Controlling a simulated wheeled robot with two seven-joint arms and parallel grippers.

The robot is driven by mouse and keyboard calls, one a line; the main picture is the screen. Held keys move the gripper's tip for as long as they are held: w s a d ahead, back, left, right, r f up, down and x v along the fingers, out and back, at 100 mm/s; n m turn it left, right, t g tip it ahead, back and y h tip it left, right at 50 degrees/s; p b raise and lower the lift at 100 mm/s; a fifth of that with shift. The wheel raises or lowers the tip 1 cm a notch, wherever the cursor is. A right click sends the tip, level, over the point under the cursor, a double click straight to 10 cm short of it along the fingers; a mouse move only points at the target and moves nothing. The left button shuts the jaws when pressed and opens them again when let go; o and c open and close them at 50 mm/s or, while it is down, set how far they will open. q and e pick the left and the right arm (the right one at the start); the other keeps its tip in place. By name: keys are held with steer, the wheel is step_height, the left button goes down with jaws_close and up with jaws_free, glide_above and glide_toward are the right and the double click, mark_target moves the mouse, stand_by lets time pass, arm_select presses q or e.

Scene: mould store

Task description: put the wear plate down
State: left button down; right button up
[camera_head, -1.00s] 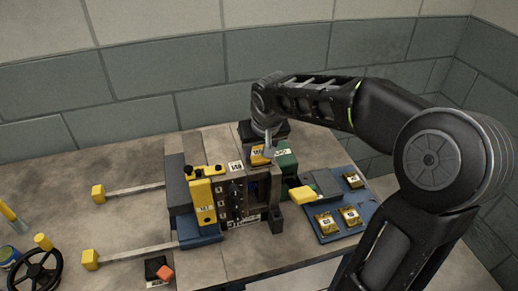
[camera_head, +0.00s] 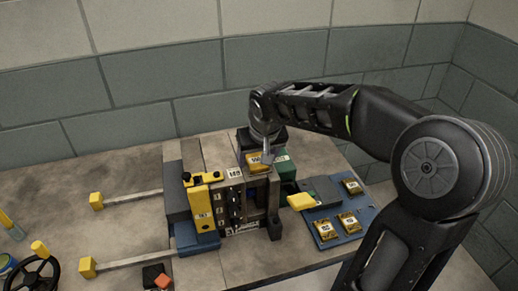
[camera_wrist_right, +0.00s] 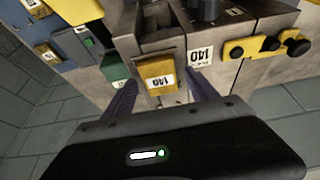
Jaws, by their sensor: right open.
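The wear plate is a small yellow-gold plate with a white label (camera_head: 254,163). It sits at the top of the grey mould block (camera_head: 232,205), in or on a grey slot. In the right wrist view the plate (camera_wrist_right: 157,76) shows a label that seems to read 140, beside a white 140 tag (camera_wrist_right: 201,54) on the block. My right gripper (camera_head: 267,157) is open over it. Its two fingers (camera_wrist_right: 162,96) stand on either side of the plate with visible gaps, apart from it. My left gripper is not in view.
A blue tray (camera_head: 338,237) at the right holds several gold plates. A green block (camera_head: 286,168) and a yellow block (camera_head: 301,201) stand close to the gripper. A yellow bracket (camera_head: 201,207) is on the left side. Two rails and a handwheel (camera_head: 34,277) lie further left.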

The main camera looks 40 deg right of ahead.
steer(key=b+v, duration=0.1)
steer(key=v, duration=1.1)
steer(key=shift+r, duration=0.1)
stand_by(0.4)
